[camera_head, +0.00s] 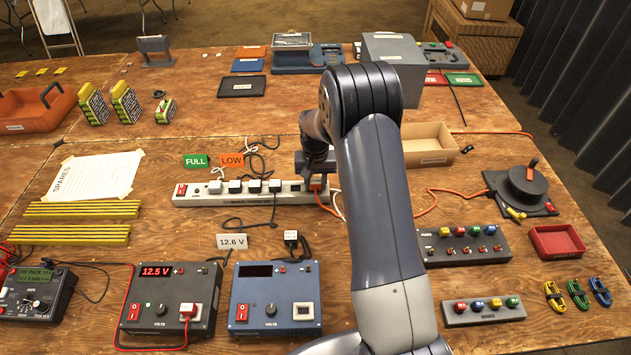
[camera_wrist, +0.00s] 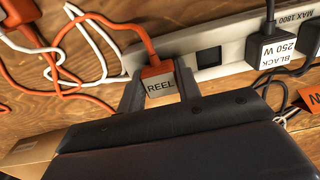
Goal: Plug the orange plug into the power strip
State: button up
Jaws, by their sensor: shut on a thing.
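The orange plug (camera_wrist: 158,72), with a pale label reading REEL, sits between the two fingers of my gripper (camera_wrist: 160,90), which is shut on it. In the head view my gripper (camera_head: 316,168) is at the right end of the long white power strip (camera_head: 208,201), with the orange plug (camera_head: 316,184) just below it. The power strip also shows in the wrist view (camera_wrist: 232,38). The plug is at the strip's end, beside a dark empty socket (camera_wrist: 208,57). I cannot tell whether its prongs are inside a socket.
A plug labelled BLACK 250 W (camera_wrist: 277,50) and several other plugs occupy the strip. Orange and white cables lie loose around its end. The orange cable runs toward a dark reel (camera_head: 522,187). A cardboard tray (camera_head: 425,145) and a switch box (camera_head: 465,244) stand to the right.

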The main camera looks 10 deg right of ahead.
jog(key=o, duration=1.1)
jog(key=shift+o, duration=0.3)
jog(key=shift+o, duration=1.2)
jog(key=shift+r+p, duration=2.1)
jog(key=shift+r, duration=1.65)
